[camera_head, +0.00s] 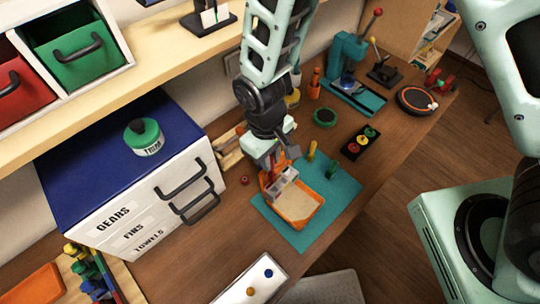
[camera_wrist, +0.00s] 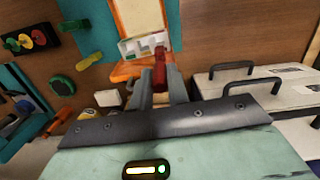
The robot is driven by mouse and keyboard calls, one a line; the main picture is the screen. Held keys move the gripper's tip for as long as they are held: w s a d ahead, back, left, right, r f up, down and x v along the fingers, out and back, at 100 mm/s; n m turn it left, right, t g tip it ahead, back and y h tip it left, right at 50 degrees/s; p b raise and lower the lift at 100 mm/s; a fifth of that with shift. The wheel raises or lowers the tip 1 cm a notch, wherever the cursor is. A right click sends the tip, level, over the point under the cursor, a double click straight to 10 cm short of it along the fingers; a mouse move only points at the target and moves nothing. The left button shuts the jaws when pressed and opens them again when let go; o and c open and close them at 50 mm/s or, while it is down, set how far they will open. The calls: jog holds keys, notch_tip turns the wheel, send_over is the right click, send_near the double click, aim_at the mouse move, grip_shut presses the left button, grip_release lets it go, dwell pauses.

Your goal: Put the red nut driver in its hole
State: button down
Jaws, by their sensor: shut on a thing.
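My gripper (camera_head: 277,160) is shut on the red nut driver (camera_wrist: 160,68), whose red handle shows between the fingers in the wrist view. In the head view the driver is mostly hidden by the gripper. I cannot make out the red driver's hole.
A black block with coloured discs (camera_head: 361,142) and a green disc (camera_head: 324,117) lie beyond the mat. A teal press (camera_head: 349,75) stands farther back. The white drawer cabinet (camera_head: 150,205) with protruding handles is at left. A white board (camera_head: 250,280) lies in front.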

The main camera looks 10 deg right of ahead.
aim_at(272, 173)
jog(key=shift+s+d+f+b, duration=0.15)
jog(key=shift+f+b, duration=1.35)
jog(key=shift+f, duration=0.65)
jog(key=shift+f+b, duration=0.7)
jog(key=shift+f, duration=0.25)
jog(key=c, duration=0.8)
grip_release()
jog(key=shift+r, duration=0.15)
jog(key=shift+w+r+p, duration=0.2)
jog(key=shift+r+p, duration=2.4)
jog(key=shift+r, duration=0.8)
jog(key=shift+b, duration=0.35)
